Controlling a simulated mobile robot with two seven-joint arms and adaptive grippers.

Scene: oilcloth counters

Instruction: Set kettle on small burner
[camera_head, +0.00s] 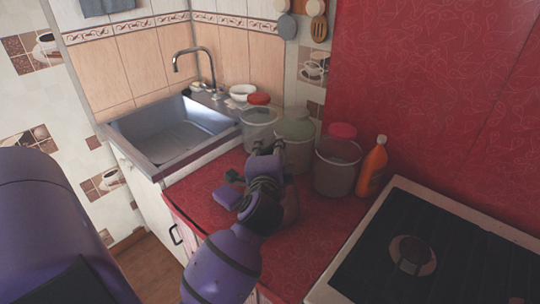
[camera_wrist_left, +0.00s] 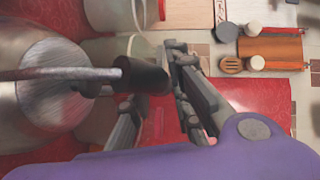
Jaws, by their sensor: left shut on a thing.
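The kettle (camera_wrist_left: 45,110) is a round silver metal body with a metal handle bar and dark grip, at the left of the left wrist view. My left gripper (camera_wrist_left: 155,78) is shut on the kettle's dark handle grip. In the head view my left gripper (camera_head: 267,150) is over the red counter, in front of the buckets, and my arm hides most of the kettle. The stove (camera_head: 440,245) is at the lower right of the head view, with a dark top and a round burner (camera_head: 411,254) showing bare. My right gripper is in neither view.
Translucent buckets (camera_head: 336,178) stand along the back of the red counter (camera_head: 200,190), with an orange bottle (camera_head: 372,168) beside the stove. The sink (camera_head: 175,132) is at the left.

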